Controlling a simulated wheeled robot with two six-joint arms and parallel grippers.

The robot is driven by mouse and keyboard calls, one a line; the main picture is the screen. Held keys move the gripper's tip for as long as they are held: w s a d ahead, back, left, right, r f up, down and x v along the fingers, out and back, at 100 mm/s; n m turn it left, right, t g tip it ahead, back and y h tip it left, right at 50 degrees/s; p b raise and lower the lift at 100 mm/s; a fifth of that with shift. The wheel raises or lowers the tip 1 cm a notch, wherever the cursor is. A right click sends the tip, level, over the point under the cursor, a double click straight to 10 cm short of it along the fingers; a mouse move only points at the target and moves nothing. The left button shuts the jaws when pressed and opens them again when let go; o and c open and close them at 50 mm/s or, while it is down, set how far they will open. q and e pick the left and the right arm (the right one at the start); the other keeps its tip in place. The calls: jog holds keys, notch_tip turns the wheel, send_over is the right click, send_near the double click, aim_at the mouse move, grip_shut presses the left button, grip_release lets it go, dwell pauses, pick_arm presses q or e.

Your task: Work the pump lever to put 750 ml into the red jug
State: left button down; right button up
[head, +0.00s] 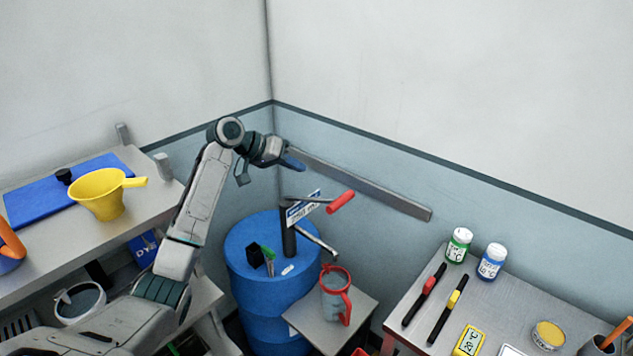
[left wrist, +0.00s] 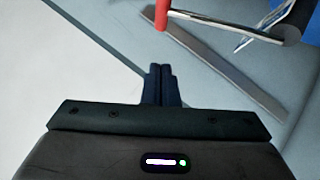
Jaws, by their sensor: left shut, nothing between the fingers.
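The pump stands on the blue drum (head: 245,290), with a dark post (head: 289,242) and a lever ending in a red grip (head: 341,201). The pump's grey spout (head: 318,241) slopes down towards the red jug (head: 346,303). The jug is grey-bodied with a red rim and handle, upright on a low stand; its liquid level cannot be made out. My left gripper (head: 293,160) is shut and empty, above and left of the red grip, apart from it. It shows shut in the wrist view (left wrist: 158,70).
A yellow funnel-like jug (head: 98,194) and blue mat (head: 35,200) are on the left bench. The right table holds a green-labelled jar (head: 459,245), a blue-labelled jar (head: 491,262) and dark pens (head: 424,295). A grey rail (head: 370,190) runs along the wall behind the pump.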

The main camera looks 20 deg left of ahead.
pick_arm(q)
jog(key=s+f+b+x, duration=0.1)
jog(key=s+b+x, duration=0.1)
jog(key=b+x, duration=0.6)
jog(key=shift+s+x, duration=0.2)
jog(key=shift+x, duration=2.2)
jog(key=shift+f, duration=0.2)
jog(key=shift+f, duration=0.1)
